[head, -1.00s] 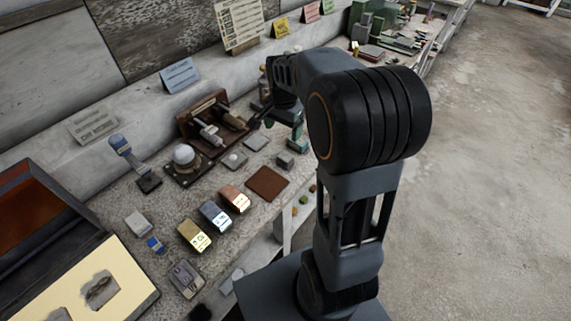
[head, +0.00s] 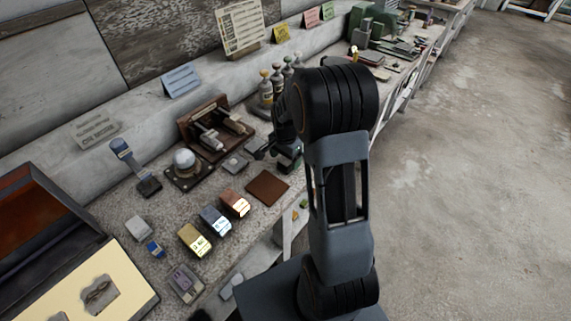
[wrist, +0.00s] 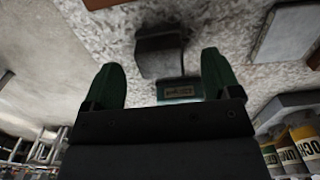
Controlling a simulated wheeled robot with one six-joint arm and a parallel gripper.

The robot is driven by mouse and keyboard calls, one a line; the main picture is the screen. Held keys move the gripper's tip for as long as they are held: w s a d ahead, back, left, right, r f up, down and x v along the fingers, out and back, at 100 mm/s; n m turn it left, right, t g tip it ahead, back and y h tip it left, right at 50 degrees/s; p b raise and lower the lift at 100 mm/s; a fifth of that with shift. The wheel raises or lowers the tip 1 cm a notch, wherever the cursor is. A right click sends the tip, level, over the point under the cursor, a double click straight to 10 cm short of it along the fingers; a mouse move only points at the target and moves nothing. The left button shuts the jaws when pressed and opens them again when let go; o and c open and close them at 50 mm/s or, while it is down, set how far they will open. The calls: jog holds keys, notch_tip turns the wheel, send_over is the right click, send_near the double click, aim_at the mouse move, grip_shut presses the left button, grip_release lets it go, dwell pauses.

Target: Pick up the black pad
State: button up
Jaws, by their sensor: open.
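A small dark grey block, likely the black pad (wrist: 160,55), sits on the speckled counter in the wrist view, with a small green-labelled piece (wrist: 180,90) beside it. My gripper (wrist: 162,62) is open, its two dark green fingers apart, with the block showing between and beyond the tips. I cannot tell whether either finger touches it. In the head view my gripper (head: 276,154) is low over the counter near its front edge and covers most of the spot where the block stands.
A brown square (head: 267,187) lies just in front of my gripper. Yellow (head: 193,240), blue (head: 215,220) and copper (head: 235,203) blocks stand left of it. The counter's front edge is close.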

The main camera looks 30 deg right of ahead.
jog(key=shift+f, duration=1.45)
jog(key=c, duration=1)
